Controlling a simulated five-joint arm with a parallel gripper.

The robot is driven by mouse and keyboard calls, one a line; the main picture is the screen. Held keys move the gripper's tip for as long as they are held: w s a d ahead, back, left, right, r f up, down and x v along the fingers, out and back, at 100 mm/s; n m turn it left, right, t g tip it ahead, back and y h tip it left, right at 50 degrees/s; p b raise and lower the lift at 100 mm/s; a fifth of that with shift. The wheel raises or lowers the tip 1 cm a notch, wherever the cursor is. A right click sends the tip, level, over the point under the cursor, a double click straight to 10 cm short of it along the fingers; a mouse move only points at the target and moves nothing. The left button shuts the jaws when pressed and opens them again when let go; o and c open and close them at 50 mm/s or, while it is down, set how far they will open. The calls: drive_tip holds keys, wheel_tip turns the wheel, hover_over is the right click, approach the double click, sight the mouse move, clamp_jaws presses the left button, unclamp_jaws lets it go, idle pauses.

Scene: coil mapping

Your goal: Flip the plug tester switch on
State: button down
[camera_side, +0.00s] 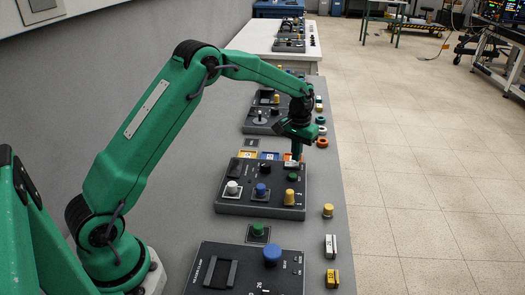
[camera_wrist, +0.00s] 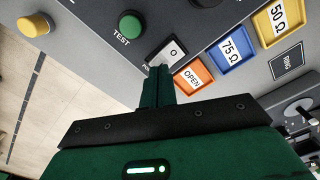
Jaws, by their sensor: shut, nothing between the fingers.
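The tester panel (camera_side: 237,208) is a dark grey box on the bench in the side view; its grey face (camera_wrist: 207,38) fills the top of the wrist view. A white rocker switch (camera_wrist: 164,54) on it shows an "O" mark, beside the green TEST button (camera_wrist: 131,26). My gripper (camera_wrist: 160,74) is shut and empty, its fingertips over the near edge of the switch and hiding part of it. I cannot tell whether they touch it. In the side view my gripper (camera_side: 297,155) points down at the panel's far right corner.
Another grey panel (camera_side: 245,270) with a blue knob is nearer the camera. Small loose parts line the bench's right edge.

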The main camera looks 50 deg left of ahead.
drive_tip(key=shift+f, duration=0.7)
idle(0.6)
drive_tip(key=shift+r, duration=3.55)
